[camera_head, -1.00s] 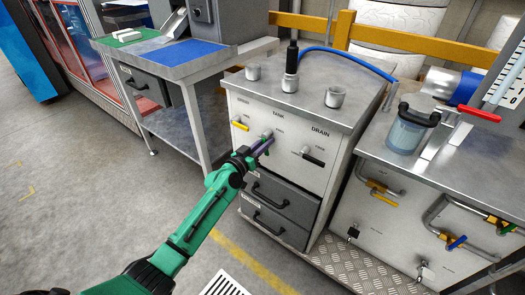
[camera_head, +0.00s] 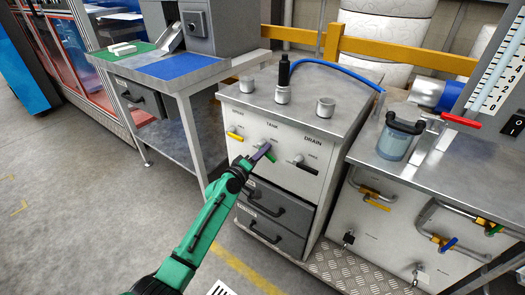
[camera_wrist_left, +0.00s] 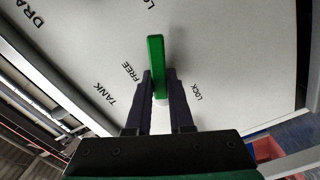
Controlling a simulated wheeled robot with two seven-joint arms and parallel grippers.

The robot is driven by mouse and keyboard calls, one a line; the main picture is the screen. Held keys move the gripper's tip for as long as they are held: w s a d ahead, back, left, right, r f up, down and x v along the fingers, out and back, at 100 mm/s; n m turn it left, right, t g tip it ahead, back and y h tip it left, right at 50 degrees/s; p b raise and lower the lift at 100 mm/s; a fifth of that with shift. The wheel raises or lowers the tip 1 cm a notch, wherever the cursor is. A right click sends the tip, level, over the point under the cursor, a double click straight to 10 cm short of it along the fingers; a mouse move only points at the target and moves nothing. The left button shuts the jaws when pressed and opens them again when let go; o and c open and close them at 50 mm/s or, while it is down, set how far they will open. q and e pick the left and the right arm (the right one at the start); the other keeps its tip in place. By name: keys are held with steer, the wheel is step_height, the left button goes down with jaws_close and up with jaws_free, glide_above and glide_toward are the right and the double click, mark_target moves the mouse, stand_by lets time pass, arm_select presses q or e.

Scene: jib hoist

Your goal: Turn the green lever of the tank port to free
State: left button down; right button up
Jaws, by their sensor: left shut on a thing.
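The grey cabinet (camera_head: 262,150) has a row of ports with a yellow, a green and a black lever. The green lever (camera_head: 271,155) sits under the word TANK and slants down to the right. My left gripper (camera_head: 263,153) is shut on it, with dark fingers on either side. In the left wrist view the green lever (camera_wrist_left: 156,62) stands upright between the fingertips (camera_wrist_left: 160,85). There the word FREE is to its left and LOCK to its right. The lever's pivot is mostly hidden by the fingers. My right gripper is not in view.
The yellow lever (camera_head: 235,135) and the black lever (camera_head: 301,164) are on either side. Metal cups and a black-handled post (camera_head: 284,78) stand on top. Drawers (camera_head: 268,210) with black handles lie below. A bench with a lidded jar (camera_head: 395,138) is at right.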

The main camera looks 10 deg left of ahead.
arm_select(q)
steer(key=n, duration=0.2)
steer(key=n+p, duration=0.1)
steer(key=n, duration=0.2)
steer(key=shift+d+r, duration=0.1)
steer(key=shift+r, duration=0.3)
steer(key=c, duration=0.8)
jaws_free()
steer(key=shift+s, duration=0.15)
steer(key=v, duration=1.4)
steer(key=shift+s+p, duration=0.2)
steer(key=shift+p, duration=0.15)
steer(key=shift+f, duration=0.1)
